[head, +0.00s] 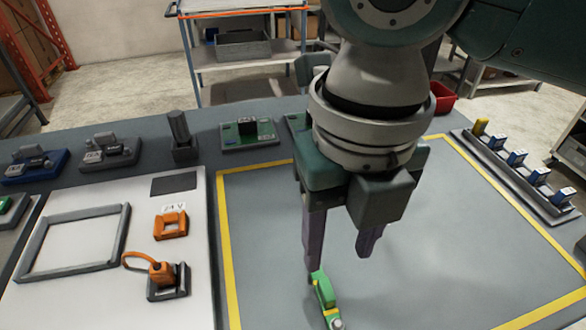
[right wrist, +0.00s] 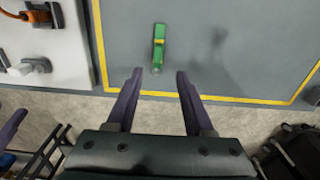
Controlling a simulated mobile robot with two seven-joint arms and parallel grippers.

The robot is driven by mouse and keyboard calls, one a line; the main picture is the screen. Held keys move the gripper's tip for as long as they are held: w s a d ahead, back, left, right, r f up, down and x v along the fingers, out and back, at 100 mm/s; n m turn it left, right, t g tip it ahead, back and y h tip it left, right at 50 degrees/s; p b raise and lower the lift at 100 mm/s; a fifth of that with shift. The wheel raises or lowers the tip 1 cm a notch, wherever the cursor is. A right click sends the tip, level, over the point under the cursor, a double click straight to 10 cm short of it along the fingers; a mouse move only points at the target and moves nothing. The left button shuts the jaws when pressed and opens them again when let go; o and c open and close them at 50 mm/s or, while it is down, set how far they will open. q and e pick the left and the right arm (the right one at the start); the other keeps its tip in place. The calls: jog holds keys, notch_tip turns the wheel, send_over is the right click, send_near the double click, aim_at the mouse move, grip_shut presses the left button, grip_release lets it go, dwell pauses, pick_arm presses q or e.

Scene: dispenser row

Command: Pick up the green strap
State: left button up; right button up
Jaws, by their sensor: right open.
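The green strap (head: 324,292) lies on the grey mat inside the yellow border. It is a slim green piece with a yellow band and a round greyish end, and it also shows in the right wrist view (right wrist: 158,45). My right gripper (head: 340,267) is above the mat, its purple fingers pointing down. In the right wrist view its fingers (right wrist: 157,73) are apart with nothing between them, and the strap lies beyond the tips. In the head view the left finger's tip overlaps the strap's far end; contact cannot be told. A purple tip (right wrist: 12,130) at the wrist view's left edge looks like my left gripper.
A white board (head: 187,245) with a grey frame (head: 78,242), an orange square piece (head: 171,225) and an orange plug (head: 162,272) is at left. A rack of blue pieces (head: 520,172) stands at right. A green circuit board (head: 249,134) sits behind. The mat around the strap is clear.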

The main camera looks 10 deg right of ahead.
aim_at(328, 288)
notch_tip(328, 288, down, 3)
jog(key=shift+s+a+r, duration=0.1)
jog(key=shift+s+a, duration=0.05)
jog(key=f, duration=0.6)
jog(key=shift+w, duration=0.25)
grip_shut()
